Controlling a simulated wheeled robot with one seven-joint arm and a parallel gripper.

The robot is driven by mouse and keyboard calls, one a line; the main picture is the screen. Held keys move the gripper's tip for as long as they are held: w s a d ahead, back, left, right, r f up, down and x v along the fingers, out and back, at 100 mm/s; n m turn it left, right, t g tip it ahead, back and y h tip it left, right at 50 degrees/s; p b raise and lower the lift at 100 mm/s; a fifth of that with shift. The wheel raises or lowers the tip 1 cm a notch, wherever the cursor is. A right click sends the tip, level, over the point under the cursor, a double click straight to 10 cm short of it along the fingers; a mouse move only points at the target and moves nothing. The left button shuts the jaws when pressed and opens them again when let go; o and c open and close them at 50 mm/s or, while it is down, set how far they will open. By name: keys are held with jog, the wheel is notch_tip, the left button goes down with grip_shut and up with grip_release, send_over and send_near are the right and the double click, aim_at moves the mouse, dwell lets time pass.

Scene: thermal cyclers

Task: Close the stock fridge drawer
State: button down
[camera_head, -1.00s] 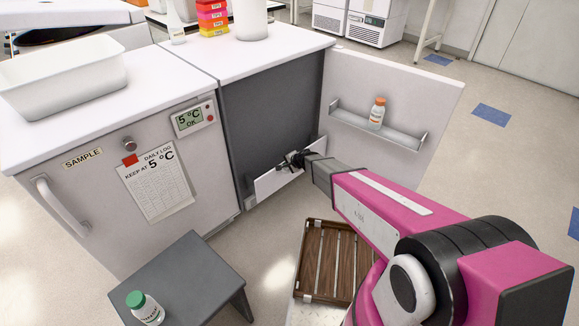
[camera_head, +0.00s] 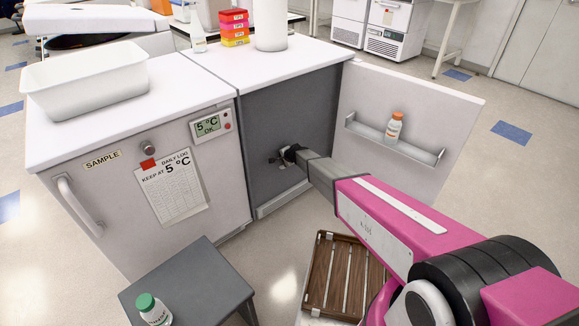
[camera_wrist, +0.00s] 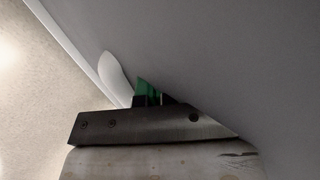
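The stock fridge (camera_head: 262,110) stands with its door (camera_head: 425,105) swung wide open on the right. A dark grey face fills the opening in the head view. I cannot tell whether this is the drawer front or the fridge's inside. My gripper (camera_head: 284,158) is at the lower middle of this face, close to or touching it; the exact contact is hidden. In the wrist view a plain grey surface (camera_wrist: 240,60) is right against my gripper (camera_wrist: 155,95), and a white rounded piece (camera_wrist: 115,75) shows beside it. The finger opening is not clear.
An orange-capped bottle (camera_head: 393,128) stands on the door shelf (camera_head: 400,145). The closed sample fridge (camera_head: 120,200) adjoins on the left.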

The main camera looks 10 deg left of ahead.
jog(key=shift+w+a, duration=0.45)
jog(key=shift+a, duration=0.2)
jog(key=shift+w+a, duration=0.45)
jog(key=shift+a, duration=0.15)
jog(key=shift+s+d, duration=0.1)
jog(key=shift+d, duration=0.05)
